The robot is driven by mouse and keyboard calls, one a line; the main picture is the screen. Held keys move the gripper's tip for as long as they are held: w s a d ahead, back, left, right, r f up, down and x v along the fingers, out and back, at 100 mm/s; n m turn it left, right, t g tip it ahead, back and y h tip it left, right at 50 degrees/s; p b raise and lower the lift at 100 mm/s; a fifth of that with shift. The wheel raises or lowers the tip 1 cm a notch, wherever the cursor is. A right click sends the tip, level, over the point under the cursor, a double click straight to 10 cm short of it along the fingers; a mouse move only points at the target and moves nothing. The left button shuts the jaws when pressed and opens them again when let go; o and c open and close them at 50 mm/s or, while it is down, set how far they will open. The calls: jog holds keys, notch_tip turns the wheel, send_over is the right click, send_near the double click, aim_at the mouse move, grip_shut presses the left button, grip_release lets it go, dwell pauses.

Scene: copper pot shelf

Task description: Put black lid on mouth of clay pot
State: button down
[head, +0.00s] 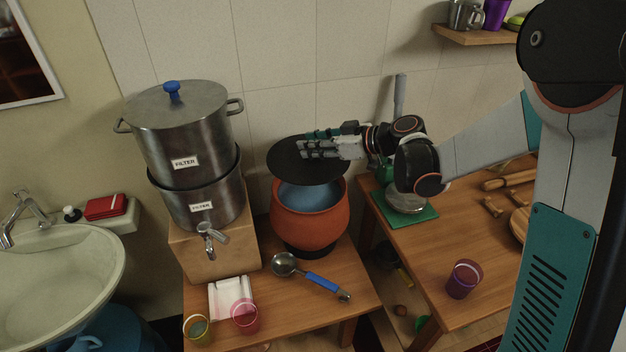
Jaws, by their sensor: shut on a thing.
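The clay pot (311,225) is orange-brown and stands upright on a dark ring on the small wooden table. Its mouth faces up and a bluish inside shows at the front. The black lid (290,165) is a flat dark disc above the back part of the mouth, tilted. My gripper (308,147) is shut on the black lid, reaching in from the right over the pot. The fingers cover the lid's upper right part. I cannot tell whether the lid touches the pot's rim.
A steel filter (190,130) with a blue knob stands on a wooden block left of the pot. A ladle (310,276) with a blue handle lies in front. Cups (245,316) stand at the table's front left. A second table (450,240) is at right, below my arm.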

notch_tip(320, 180, down, 10)
jog(key=b, duration=0.2)
jog(key=shift+b, duration=0.35)
jog(key=shift+f, duration=0.1)
jog(key=c, duration=1.3)
grip_release()
jog(key=p+v, duration=0.2)
jog(key=v, duration=1)
jog(key=shift+r+p, duration=0.2)
jog(key=shift+p, duration=0.15)
